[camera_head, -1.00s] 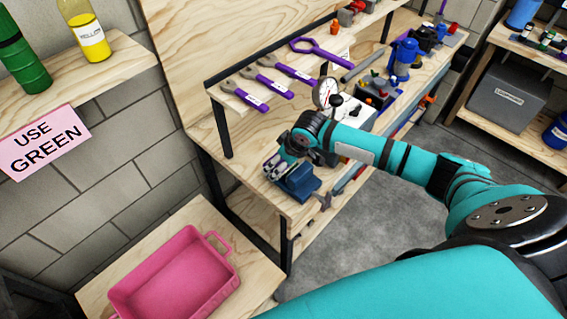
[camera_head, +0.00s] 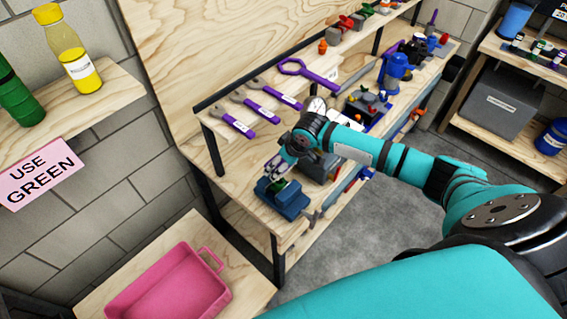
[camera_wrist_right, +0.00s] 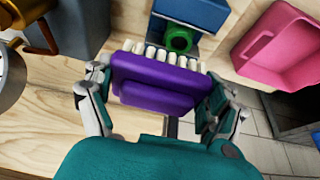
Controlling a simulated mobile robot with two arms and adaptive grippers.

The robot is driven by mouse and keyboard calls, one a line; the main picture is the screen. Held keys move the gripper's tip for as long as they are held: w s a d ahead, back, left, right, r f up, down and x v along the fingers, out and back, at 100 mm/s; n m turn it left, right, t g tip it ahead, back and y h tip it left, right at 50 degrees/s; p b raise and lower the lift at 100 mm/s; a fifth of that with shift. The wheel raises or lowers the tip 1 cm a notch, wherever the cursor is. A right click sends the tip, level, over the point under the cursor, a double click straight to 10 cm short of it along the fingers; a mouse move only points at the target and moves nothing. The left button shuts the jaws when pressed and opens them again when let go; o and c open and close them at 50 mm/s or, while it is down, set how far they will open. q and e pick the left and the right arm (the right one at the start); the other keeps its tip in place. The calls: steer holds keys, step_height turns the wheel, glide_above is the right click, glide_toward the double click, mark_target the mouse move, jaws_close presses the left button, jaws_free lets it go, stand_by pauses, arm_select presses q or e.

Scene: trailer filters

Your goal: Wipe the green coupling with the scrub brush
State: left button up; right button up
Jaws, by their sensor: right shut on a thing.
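The green coupling (camera_wrist_right: 180,40) is a ring with a dark hole, held at a blue vise-like block (camera_wrist_right: 192,12) at the top of the wrist view. My right gripper (camera_wrist_right: 158,95) is shut on the purple scrub brush (camera_wrist_right: 160,78), with one finger at each end. Its white bristles point toward the coupling and lie close to it. I cannot tell whether they touch. In the head view my right gripper (camera_head: 277,168) is just behind the blue block (camera_head: 286,203) on the bench, and the brush is hard to make out. My left gripper is not in view.
A pink tray (camera_head: 213,258) stands on a lower surface at the left. Purple-handled wrenches (camera_head: 262,113) lie on the raised shelf. A dial gauge (camera_wrist_right: 8,80) and grey boxes are close beside the gripper. A yellow bottle (camera_head: 68,50) stands on the left shelf.

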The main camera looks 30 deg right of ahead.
steer(key=shift+r+p, duration=0.35)
steer(key=shift+r, duration=0.35)
steer(key=shift+w+d+r+p, duration=0.15)
steer(key=shift+d+r+p, duration=0.05)
steer(key=shift+r+p, duration=0.3)
steer(key=shift+r, duration=0.5)
steer(key=shift+s+a+r, duration=0.1)
steer(key=shift+s+r, duration=0.05)
steer(key=shift+s, duration=0.05)
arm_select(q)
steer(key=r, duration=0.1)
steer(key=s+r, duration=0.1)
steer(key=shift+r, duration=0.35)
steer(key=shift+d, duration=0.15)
arm_select(e)
steer(key=shift+w, duration=0.15)
